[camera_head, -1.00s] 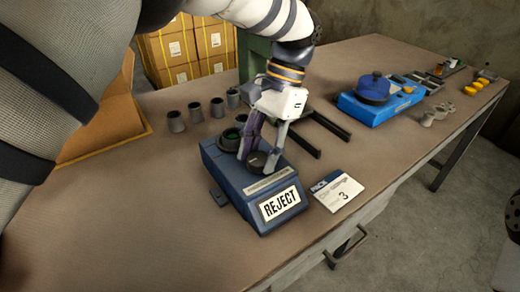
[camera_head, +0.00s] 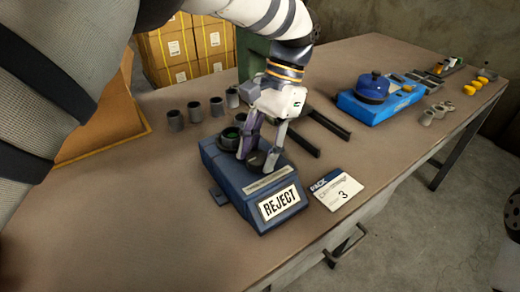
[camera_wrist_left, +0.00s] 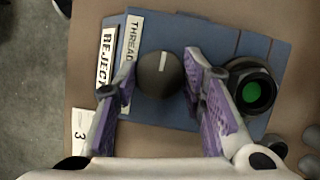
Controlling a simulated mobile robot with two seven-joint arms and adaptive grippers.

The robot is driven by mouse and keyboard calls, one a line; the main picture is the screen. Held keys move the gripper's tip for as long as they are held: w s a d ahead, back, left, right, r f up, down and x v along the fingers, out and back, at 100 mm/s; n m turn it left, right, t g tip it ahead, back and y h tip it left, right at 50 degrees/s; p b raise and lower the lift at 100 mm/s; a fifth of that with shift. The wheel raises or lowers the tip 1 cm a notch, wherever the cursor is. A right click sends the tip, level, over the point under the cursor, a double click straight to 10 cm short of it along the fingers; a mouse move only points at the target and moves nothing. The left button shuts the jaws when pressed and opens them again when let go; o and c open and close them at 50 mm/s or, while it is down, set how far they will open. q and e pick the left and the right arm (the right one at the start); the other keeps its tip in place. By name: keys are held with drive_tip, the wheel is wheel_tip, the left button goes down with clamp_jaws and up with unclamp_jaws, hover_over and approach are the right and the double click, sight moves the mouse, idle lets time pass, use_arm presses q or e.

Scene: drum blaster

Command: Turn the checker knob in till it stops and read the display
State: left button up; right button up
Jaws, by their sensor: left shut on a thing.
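The blue checker box (camera_head: 236,185) sits on the bench, and its display (camera_head: 279,202) reads REJECT. My left gripper (camera_head: 256,161) reaches down over the box top, shut on the dark round knob (camera_wrist_left: 160,75), one finger on each side. In the left wrist view the knob's white mark points towards the top of the picture. A THREAD label (camera_wrist_left: 131,45) lies between the knob and the display; the rest of its wording is hidden. A ring socket (camera_wrist_left: 252,88) with a green centre is beside the knob. My right gripper is not in view.
A PACK card (camera_head: 336,190) marked 3 lies right of the checker. Several grey cups (camera_head: 196,112) stand behind it. Black rails (camera_head: 325,125) and a blue device (camera_head: 372,92) are farther right. The front bench top is mostly clear.

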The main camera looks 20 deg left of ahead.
use_arm(q)
drive_tip(key=o, duration=1.1)
drive_tip(key=v, duration=0.7)
drive_tip(key=shift+w+r, duration=0.1)
drive_tip(key=shift+r, duration=0.1)
